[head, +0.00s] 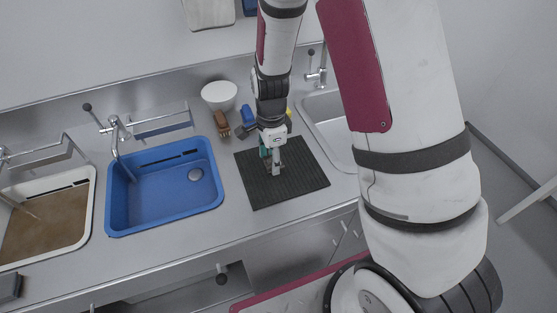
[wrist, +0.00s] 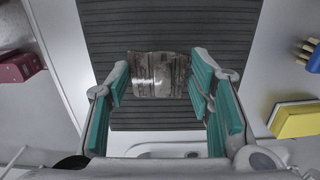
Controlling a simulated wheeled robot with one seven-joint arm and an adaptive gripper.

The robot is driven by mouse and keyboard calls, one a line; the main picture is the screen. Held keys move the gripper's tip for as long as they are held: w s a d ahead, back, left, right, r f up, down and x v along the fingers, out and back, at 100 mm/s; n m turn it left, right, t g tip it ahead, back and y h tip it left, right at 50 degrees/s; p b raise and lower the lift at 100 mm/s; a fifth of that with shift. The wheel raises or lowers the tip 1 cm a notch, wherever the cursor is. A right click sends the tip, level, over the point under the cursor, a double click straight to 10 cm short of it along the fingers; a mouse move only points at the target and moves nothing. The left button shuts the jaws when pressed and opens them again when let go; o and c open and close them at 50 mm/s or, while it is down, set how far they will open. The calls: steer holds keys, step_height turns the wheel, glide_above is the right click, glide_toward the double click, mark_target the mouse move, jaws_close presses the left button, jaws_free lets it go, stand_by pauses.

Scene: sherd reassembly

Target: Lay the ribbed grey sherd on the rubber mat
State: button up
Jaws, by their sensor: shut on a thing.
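The ribbed grey sherd (wrist: 158,75) sits between the teal finger pads of my gripper (wrist: 160,85) in the wrist view. My gripper is shut on it. The dark ribbed rubber mat (wrist: 170,28) lies beneath the sherd in that view. In the head view my gripper (head: 272,166) points down over the upper middle of the mat (head: 290,192), and the sherd is mostly hidden there. I cannot tell whether the sherd touches the mat or is held just above it.
A blue basin (head: 165,190) is left of the mat, and a sink (head: 333,125) is to its right. A white bowl (head: 219,95), a brown brush (head: 222,123) and a blue item (head: 248,114) stand behind the mat. A yellow block (wrist: 296,121) shows at right in the wrist view.

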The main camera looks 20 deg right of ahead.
steer(key=shift+w+d+f, duration=0.1)
steer(key=shift+w+d, duration=0.2)
steer(key=shift+d, duration=0.3)
steer(key=shift+w+d+f, duration=0.1)
steer(key=shift+w+d, duration=0.15)
steer(key=shift+d, duration=0.3)
steer(key=shift+f+p, duration=0.35)
steer(key=shift+f, duration=1.3)
steer(key=shift+f, duration=0.1)
steer(key=o, duration=1.2)
